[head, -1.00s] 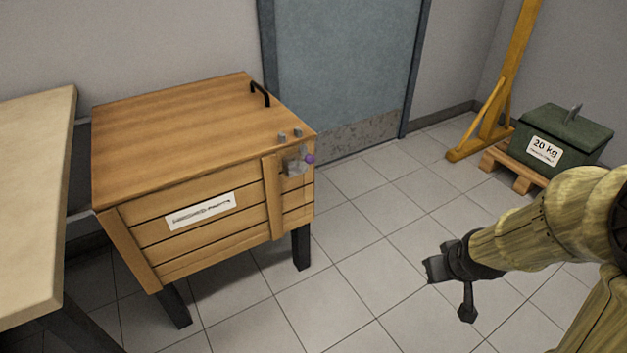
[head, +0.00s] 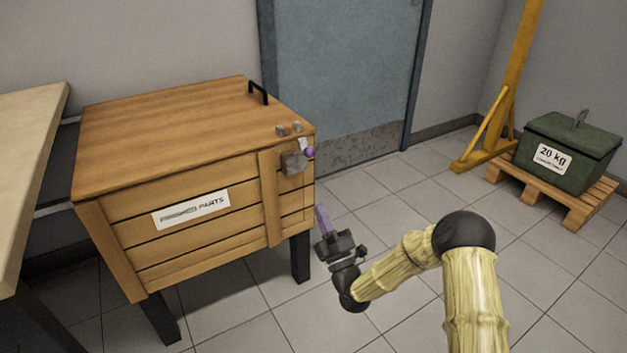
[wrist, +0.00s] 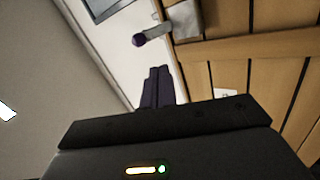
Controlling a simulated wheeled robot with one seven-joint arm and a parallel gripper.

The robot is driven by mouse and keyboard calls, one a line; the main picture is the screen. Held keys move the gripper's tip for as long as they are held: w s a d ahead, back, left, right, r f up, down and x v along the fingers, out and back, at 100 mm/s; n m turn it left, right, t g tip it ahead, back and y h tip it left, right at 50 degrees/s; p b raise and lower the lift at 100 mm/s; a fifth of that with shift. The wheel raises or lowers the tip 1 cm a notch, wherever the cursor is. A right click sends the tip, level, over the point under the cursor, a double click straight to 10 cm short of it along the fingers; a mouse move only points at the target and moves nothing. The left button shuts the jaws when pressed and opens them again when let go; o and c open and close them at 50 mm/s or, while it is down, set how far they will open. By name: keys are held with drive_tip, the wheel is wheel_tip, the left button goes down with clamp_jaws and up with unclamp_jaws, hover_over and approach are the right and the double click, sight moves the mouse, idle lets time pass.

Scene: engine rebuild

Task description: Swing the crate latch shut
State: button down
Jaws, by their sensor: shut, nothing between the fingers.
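The wooden crate (head: 160,240) stands on dark legs at the left, its lid down. The latch (head: 293,163) is a grey metal piece near the crate's upper right corner, with a purple knob (head: 310,152) at its arm's end. In the wrist view the latch's knob (wrist: 138,40) shows at the upper middle, its grey arm running right to the plate (wrist: 186,20). My gripper (head: 322,214) is shut and empty, fingers pointing up, below the latch and apart from it. Its purplish fingers (wrist: 157,86) also show in the wrist view, short of the knob.
A pale table (head: 22,180) stands left of the crate. A black handle (head: 258,92) and two small grey blocks (head: 288,129) are on the lid. A green 20 kg box (head: 570,150) sits on a pallet at right. The tiled floor between is clear.

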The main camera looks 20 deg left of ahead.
drive_tip(key=t, duration=0.1)
drive_tip(key=s+d+f+m+t, duration=0.1)
drive_tip(key=t+h, duration=0.1)
drive_tip(key=t, duration=0.1)
drive_tip(key=shift+s+d+f+m+b, duration=0.15)
drive_tip(key=shift+d+m+b, duration=0.15)
drive_tip(key=shift+m, duration=0.1)
drive_tip(key=shift+a, duration=0.1)
drive_tip(key=b, duration=0.3)
approach(302, 148)
wheel_tip(302, 148, up, 3)
drive_tip(key=w, duration=0.2)
drive_tip(key=shift+r, duration=0.35)
drive_tip(key=shift+r, duration=0.15)
